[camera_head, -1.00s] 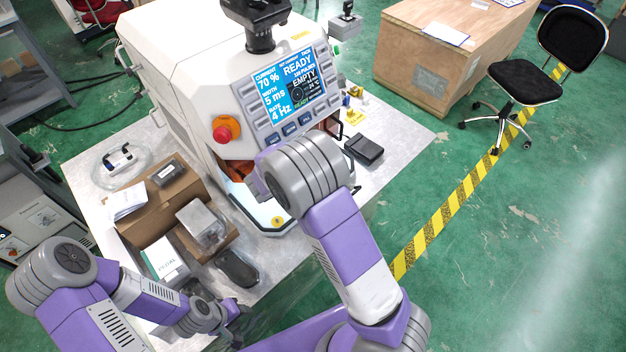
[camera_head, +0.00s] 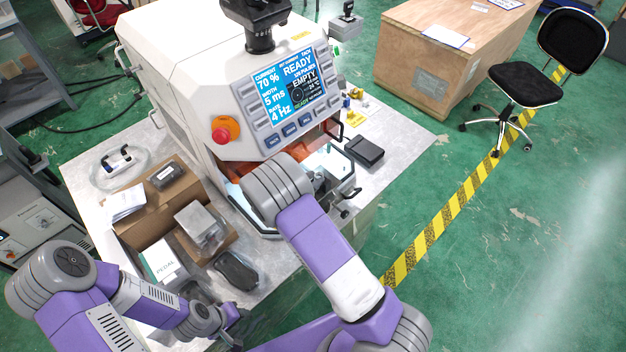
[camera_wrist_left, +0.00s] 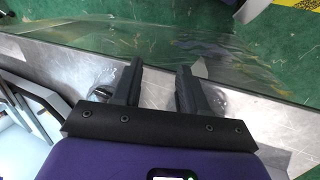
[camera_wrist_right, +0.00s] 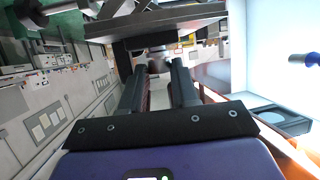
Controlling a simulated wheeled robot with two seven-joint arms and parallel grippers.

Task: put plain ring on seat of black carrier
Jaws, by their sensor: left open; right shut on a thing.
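My right gripper (camera_wrist_right: 156,66) is in front of the machine's lit opening (camera_head: 318,150). In the right wrist view its fingers are shut on a small grey thing (camera_wrist_right: 158,55), mostly hidden, just below a dark flat plate (camera_wrist_right: 170,24). I cannot tell whether that thing is the plain ring. A dark block with a round disc (camera_wrist_right: 284,118) lies in the bright space to the right; it may be the black carrier, but I cannot tell. My left gripper (camera_wrist_left: 158,72) is open and empty above the table's front edge, low in the head view (camera_head: 233,316).
The white machine (camera_head: 180,70) shows READY and EMPTY on its screen (camera_head: 287,88). A black tray-like box (camera_head: 365,150) lies right of it. Cardboard boxes (camera_head: 150,215), a clear case (camera_head: 200,222) and a black pedal (camera_head: 236,270) crowd the table's left.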

